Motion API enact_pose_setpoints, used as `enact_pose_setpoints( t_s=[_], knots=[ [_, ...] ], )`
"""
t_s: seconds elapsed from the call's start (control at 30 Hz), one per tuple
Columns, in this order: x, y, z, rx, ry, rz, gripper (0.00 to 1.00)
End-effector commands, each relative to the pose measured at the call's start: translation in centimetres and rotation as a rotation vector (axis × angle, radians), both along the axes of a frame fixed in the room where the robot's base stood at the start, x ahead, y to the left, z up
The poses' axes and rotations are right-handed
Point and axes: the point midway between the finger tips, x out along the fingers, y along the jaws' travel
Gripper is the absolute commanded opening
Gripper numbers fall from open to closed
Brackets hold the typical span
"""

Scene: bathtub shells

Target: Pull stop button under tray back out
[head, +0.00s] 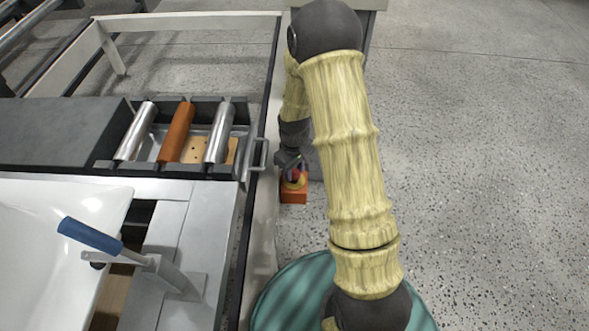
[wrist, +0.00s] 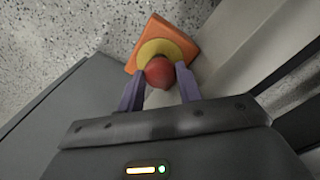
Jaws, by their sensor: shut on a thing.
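The stop button is a red knob (wrist: 159,72) on a yellow ring (wrist: 165,49) and an orange box (wrist: 183,43). In the wrist view my gripper (wrist: 160,80) has its two purple fingers on either side of the red knob, shut on it. In the head view the orange box (head: 293,195) shows low beside the frame, at the end of my arm. The tray (head: 190,150) is left of the button in the head view and holds rollers. My gripper and arm partly hide the button in the head view.
A metal handle (head: 258,155) sticks out from the tray's right end, close to my arm. A white tub shell (head: 50,240) and a blue-handled lever (head: 90,236) are at the lower left. The speckled floor (head: 480,150) on the right is clear.

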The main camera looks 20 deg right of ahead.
Motion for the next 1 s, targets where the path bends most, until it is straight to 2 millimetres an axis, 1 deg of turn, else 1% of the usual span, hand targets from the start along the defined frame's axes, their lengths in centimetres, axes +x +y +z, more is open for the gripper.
enact_pose_setpoints(
  t_s=[0.03, 0.1, 0.13, 0.37, 0.47, 1.0],
  knots=[
    [0.1, 0.1, 0.1, 0.001, -0.005, 0.001, 0.41],
    [0.1, 0.0, 0.0, 0.001, -0.005, 0.0, 0.54],
    [0.1, 0.0, 0.0, 0.001, -0.004, 0.0, 0.58],
    [0.1, 0.0, 0.0, 0.001, -0.003, 0.0, 0.58],
    [0.1, 0.0, 0.3, 0.001, -0.003, -0.001, 0.58],
    [0.1, 0.0, 4.6, 0.001, -0.002, -0.001, 0.58]
  ],
)
